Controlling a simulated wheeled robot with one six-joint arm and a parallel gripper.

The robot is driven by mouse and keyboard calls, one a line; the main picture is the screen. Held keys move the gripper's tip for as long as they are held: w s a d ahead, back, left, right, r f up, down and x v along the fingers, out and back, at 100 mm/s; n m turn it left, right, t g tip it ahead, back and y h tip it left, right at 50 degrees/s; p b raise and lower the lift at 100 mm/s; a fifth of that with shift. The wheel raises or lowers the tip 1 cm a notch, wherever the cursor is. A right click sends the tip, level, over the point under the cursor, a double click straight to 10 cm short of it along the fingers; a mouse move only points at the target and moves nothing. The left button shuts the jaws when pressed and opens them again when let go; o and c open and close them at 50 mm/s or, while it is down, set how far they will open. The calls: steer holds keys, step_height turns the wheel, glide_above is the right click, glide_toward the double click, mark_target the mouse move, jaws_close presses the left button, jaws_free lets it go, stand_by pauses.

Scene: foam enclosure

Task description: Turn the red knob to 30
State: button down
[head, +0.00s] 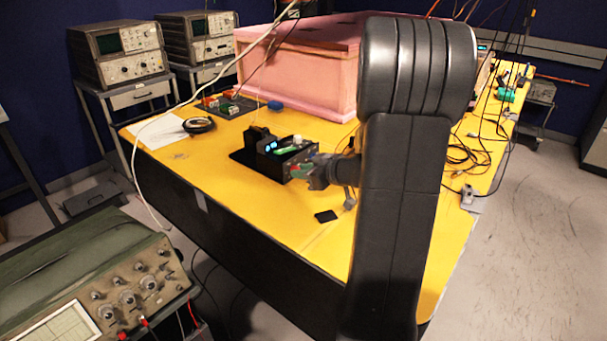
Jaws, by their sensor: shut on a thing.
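A small black device box (268,165) with blue-lit displays and a bright green part on top stands on the yellow table. My gripper (304,168) reaches in from the right, at the right end of the box, and its jaws are shut on the red knob. The knob is mostly hidden by the fingers, and only small reddish and greenish patches show there. The knob's pointer and scale numbers are too small to read.
A large pink foam enclosure (295,65) stands behind the box. A small black square (326,216) lies in front. Loose cables (460,150) cover the right side. The front left tabletop is clear.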

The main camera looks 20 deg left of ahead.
steer(key=m+b, duration=0.1)
steer(key=m+g+b, duration=0.1)
steer(key=b, duration=0.2)
steer(key=shift+w+d+f+m+g+y, duration=0.1)
steer(key=shift+w+f+m+g+y, duration=0.1)
steer(key=shift+f+m+g+y, duration=0.15)
steer(key=m+g+b, duration=0.1)
steer(key=m, duration=0.1)
steer(key=m+g+y+b, duration=0.1)
steer(key=m, duration=0.1)
steer(key=shift+w+r+y, duration=0.2)
steer(key=shift+y, duration=0.05)
steer(key=c, duration=1.3)
jaws_free()
steer(key=shift+d, duration=0.1)
steer(key=shift+o, duration=0.2)
steer(key=shift+d, duration=0.1)
steer(key=v, duration=1.3)
steer(key=shift+w+d+r+b, duration=0.1)
steer(key=shift+d+r+b, duration=0.05)
steer(key=shift+d+b, duration=0.15)
